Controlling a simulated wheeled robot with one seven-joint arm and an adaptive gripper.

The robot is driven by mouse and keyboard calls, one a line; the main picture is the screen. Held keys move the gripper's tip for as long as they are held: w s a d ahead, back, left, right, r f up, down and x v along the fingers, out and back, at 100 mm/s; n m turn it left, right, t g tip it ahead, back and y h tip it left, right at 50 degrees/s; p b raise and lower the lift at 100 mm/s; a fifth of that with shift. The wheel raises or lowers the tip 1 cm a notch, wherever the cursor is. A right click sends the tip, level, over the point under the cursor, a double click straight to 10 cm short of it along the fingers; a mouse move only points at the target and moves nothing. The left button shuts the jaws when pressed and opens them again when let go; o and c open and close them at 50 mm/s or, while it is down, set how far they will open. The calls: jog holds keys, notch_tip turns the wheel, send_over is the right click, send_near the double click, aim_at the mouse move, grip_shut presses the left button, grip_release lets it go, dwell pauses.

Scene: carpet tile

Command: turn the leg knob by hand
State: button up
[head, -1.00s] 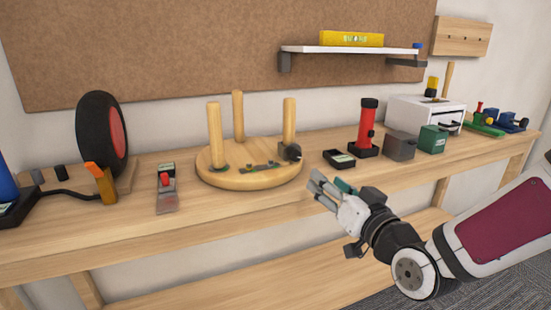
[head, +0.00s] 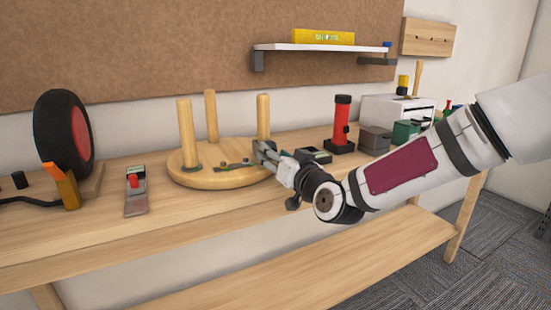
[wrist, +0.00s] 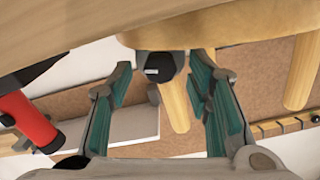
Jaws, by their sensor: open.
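A round wooden stool (head: 222,179) lies upside down on the bench with three legs pointing up. A dark round leg knob (wrist: 153,67) with a small pale mark shows in the wrist view, beside the base of a leg (wrist: 176,105). My gripper (head: 264,152) is at the right edge of the stool, near the base of the right leg (head: 263,117). In the wrist view my gripper (wrist: 160,70) is open, its teal-padded fingers on either side of the knob. I cannot tell whether they touch it. In the head view my fingers hide the knob.
On the wooden bench (head: 110,235), a red-buttoned metal tool (head: 135,195) and a wheel (head: 64,135) stand left of the stool. A small black tray (head: 315,155) and a red cylinder (head: 342,120) stand close by my gripper. A shelf (head: 320,47) hangs above.

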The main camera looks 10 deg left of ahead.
grip_shut()
jog(key=shift+w+m, duration=0.1)
jog(key=shift+m, duration=0.7)
grip_release()
jog(key=v, duration=1.2)
